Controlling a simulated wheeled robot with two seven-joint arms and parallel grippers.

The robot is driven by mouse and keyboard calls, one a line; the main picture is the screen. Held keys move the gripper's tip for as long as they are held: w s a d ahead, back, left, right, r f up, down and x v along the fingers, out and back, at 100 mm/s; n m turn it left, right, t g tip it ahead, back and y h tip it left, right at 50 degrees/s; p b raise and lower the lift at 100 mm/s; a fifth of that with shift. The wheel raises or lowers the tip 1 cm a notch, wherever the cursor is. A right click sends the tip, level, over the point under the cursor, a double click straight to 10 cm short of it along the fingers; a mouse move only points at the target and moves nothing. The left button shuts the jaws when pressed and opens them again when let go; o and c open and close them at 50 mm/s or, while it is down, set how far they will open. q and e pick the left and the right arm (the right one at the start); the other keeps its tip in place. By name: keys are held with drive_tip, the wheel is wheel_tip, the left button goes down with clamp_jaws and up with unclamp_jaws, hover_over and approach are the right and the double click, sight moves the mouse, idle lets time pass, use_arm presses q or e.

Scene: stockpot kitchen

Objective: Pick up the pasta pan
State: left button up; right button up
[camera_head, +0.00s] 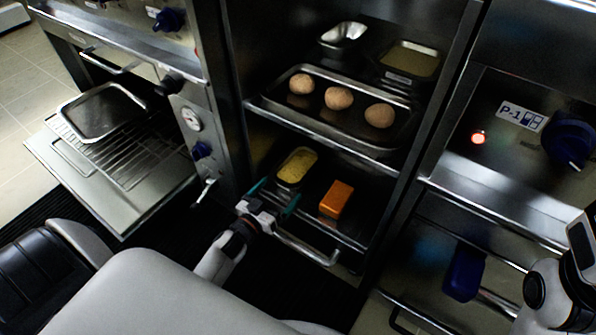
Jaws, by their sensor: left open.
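The pasta pan (297,167) is a small metal pan with yellow contents. It sits on the lower shelf of the open cabinet, at the left. My left gripper (274,197) is just in front of it, with its two teal fingers spread to either side of the pan's near end. It is open, and I cannot tell whether either finger touches the pan. My right arm shows at the right edge, but its gripper is out of view.
An orange block (336,199) lies right of the pan. Above, a tray (357,134) holds three round brown items, with two metal pans (343,37) behind. A metal handle (307,250) juts out below the lower shelf. An open oven door (120,195) lies left.

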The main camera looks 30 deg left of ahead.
sight(285, 184)
use_arm(q)
drive_tip(key=w+b, duration=0.1)
drive_tip(key=w, duration=0.4)
drive_tip(key=shift+d+b, duration=0.2)
drive_tip(key=shift+b, duration=0.1)
drive_tip(key=c, duration=1.2)
